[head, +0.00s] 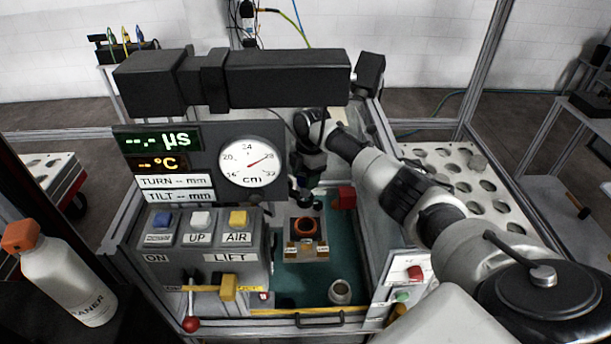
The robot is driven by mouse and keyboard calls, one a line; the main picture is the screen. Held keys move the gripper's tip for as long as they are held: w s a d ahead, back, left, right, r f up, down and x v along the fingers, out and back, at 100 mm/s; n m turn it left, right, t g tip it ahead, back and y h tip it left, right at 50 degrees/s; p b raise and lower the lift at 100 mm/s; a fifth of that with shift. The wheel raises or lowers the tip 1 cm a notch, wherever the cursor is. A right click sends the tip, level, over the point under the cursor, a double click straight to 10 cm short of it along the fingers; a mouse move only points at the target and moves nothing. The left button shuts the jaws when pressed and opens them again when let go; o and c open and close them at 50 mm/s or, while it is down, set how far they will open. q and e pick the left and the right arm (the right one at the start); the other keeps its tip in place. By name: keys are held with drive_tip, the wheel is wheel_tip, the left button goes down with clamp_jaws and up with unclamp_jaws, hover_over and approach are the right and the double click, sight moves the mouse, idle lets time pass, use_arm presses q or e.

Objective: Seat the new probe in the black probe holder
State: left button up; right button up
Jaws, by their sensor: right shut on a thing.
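My right gripper (303,190) comes down from the right arm's wrist, over the back of the green work surface (300,278). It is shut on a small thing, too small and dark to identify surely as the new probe. The black probe holder cannot be told apart for certain among the dark parts by the wrist and under the black beam (285,78). An orange-brown ring (306,227) sits in a grey block just in front of the gripper. My left gripper is not in view.
A panel with a round dial (251,161) and a button box (205,240) stand left of the work surface. A red block (344,197) is right of the gripper. A small metal cup (340,291) stands at the front.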

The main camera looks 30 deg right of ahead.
drive_tip(key=shift+f+b, duration=2)
drive_tip(key=shift+f, duration=0.8)
drive_tip(key=o, duration=1)
drive_tip(key=shift+f, duration=0.1)
drive_tip(key=shift+o, duration=0.2)
drive_tip(key=r+b, duration=0.1)
drive_tip(key=r, duration=0.2)
drive_tip(key=d+r, duration=0.1)
drive_tip(key=r, duration=0.3)
drive_tip(key=r+b, duration=0.1)
drive_tip(key=r, duration=0.2)
drive_tip(key=shift+d+r+b, duration=0.2)
drive_tip(key=shift+r+b, duration=0.15)
drive_tip(key=shift+r, duration=0.05)
